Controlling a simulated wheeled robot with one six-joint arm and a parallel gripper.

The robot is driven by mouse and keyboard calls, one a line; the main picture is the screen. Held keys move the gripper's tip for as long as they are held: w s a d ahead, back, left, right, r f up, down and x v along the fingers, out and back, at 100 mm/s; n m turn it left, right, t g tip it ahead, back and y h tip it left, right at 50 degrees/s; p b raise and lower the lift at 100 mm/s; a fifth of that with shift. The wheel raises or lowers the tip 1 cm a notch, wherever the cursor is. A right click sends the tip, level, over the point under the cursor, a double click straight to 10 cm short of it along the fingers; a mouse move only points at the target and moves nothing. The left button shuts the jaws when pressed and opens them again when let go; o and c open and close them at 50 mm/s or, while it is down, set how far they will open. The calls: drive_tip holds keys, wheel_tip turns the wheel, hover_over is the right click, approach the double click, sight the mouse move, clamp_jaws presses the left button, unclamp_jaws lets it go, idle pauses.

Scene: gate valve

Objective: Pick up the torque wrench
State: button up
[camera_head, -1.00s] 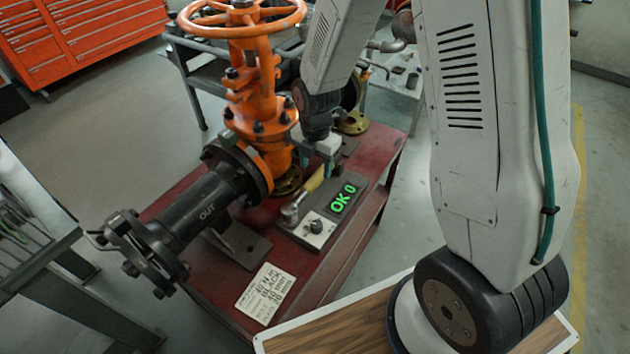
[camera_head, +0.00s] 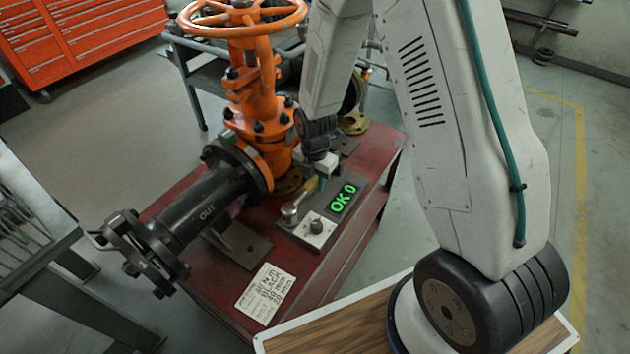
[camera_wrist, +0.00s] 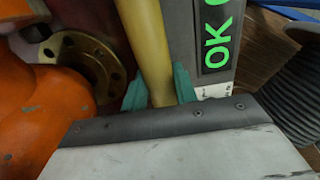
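The torque wrench lies on a grey tester on the red bench. Its yellow handle (camera_head: 312,184) shows only in part in the head view, and its metal head (camera_head: 290,212) is at the near end. In the wrist view the yellow handle (camera_wrist: 152,45) runs down between the teal fingers of my gripper (camera_wrist: 160,88). One finger is on each side, close against the handle in the picture. Whether they grip it I cannot tell. In the head view my gripper (camera_head: 320,182) is low over the tester, its fingertips partly hidden.
The tester's display (camera_head: 343,198) reads OK 0, with a knob (camera_head: 316,227) nearer. The orange gate valve (camera_head: 258,110) and its black outlet pipe (camera_head: 205,208) stand close on the left. A label plate (camera_head: 266,293) lies at the bench front. A brass flange (camera_wrist: 78,62) is left of the handle.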

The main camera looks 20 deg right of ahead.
clamp_jaws()
drive_tip(key=shift+r, duration=0.15)
